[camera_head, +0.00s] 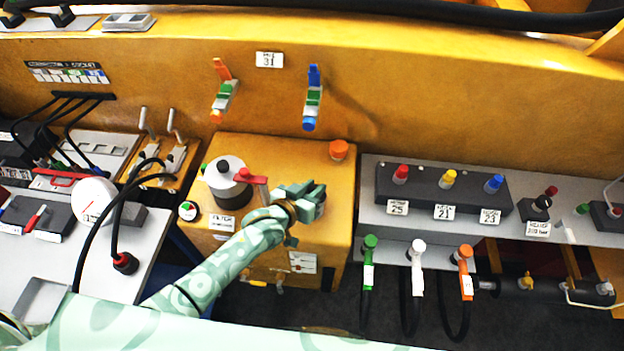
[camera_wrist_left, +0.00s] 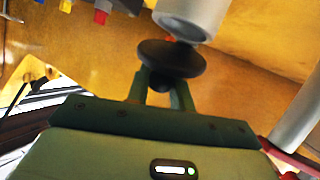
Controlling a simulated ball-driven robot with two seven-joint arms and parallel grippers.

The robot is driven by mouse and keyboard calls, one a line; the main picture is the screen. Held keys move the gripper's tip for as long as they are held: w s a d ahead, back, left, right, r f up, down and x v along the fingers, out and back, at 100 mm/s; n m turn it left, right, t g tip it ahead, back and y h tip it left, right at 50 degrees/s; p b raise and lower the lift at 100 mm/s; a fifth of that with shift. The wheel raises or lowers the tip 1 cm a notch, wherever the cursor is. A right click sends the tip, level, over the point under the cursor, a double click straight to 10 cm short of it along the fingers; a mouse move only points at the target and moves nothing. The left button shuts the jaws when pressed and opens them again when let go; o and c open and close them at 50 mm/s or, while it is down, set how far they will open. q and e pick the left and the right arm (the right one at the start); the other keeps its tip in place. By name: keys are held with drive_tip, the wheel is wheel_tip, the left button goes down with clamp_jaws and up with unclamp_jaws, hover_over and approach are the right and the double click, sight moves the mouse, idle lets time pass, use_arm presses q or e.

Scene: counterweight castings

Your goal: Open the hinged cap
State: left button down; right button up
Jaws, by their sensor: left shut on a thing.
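In the left wrist view, a round black cap (camera_wrist_left: 172,57) with a small knob sits at the end of a grey cylinder (camera_wrist_left: 192,14). The fingers of my left gripper (camera_wrist_left: 161,84) are shut on the knob. A thin gap shows between disc and cylinder on the right; I cannot tell how far the cap is swung. My right gripper is not in view.
A filter pot (camera_head: 229,185) with a red lever (camera_head: 250,177) stands left of my gripper. An orange knob (camera_head: 338,149) is behind it. A grey shelf (camera_head: 371,215) with a switch box and hanging hoses is to the right. Black cables loop at the left.

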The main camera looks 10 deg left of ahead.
use_arm(q)
drive_tip(key=shift+w+r+g+p, duration=0.5)
drive_tip(key=shift+g+p, duration=0.2)
drive_tip(key=shift+p, duration=0.55)
drive_tip(key=shift+w+f+n+g+y+p, duration=0.1)
drive_tip(key=shift+n+g+y+p, duration=0.2)
drive_tip(key=shift+n+g+p, duration=0.15)
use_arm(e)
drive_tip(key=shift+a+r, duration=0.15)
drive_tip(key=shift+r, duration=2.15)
use_arm(q)
drive_tip(key=c, duration=1.3)
unclamp_jaws()
drive_tip(key=shift+o, duration=0.2)
drive_tip(key=shift+s+a+r, duration=0.25)
drive_tip(key=shift+s, duration=0.1)
drive_tip(key=p+v, duration=0.3)
drive_tip(key=v, duration=1.2)
drive_tip(key=shift+s, duration=0.2)
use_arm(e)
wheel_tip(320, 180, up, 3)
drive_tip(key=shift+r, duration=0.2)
